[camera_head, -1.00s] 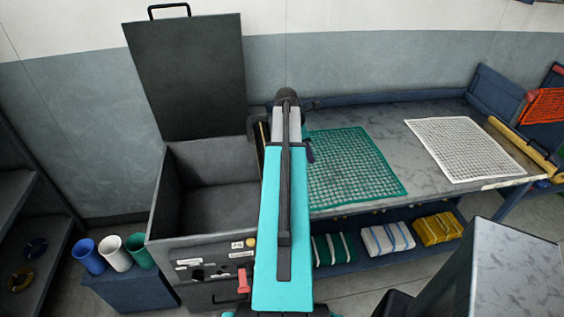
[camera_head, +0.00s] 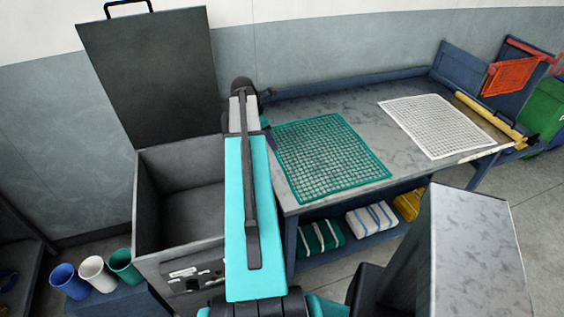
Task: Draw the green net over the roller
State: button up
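The green net (camera_head: 330,158) lies flat and spread out on the left half of the grey worktable (camera_head: 290,112). A yellow roller (camera_head: 490,119) runs along the table's right edge, well apart from the green net. My turquoise arm reaches up the picture between the open bin and the table, left of the net. A small dark part at the arm's far end, probably my gripper (camera_head: 269,137), shows by the net's left edge. Its fingers are mostly hidden behind the arm, and I cannot tell whether it touches the net.
A white net (camera_head: 436,125) lies between the green net and the roller. An orange net (camera_head: 504,76) hangs beyond the table, near a green bin (camera_head: 543,108). An open grey bin (camera_head: 150,205) stands left. Folded bundles (camera_head: 320,237) lie on the shelf below. Cups (camera_head: 97,275) stand lower left.

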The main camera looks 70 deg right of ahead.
jog(key=b, duration=0.6)
send_over(283, 162)
jog(key=w+a, duration=0.1)
jog(key=w, duration=0.1)
jog(key=shift+a+f, duration=0.2)
jog(key=shift+f, duration=3.2)
jog(key=shift+p+x, duration=0.35)
jog(key=shift+x, duration=1)
jog(key=shift+c, duration=0.4)
grip_shut()
notch_tip(283, 162, up, 7)
jog(key=p, duration=0.5)
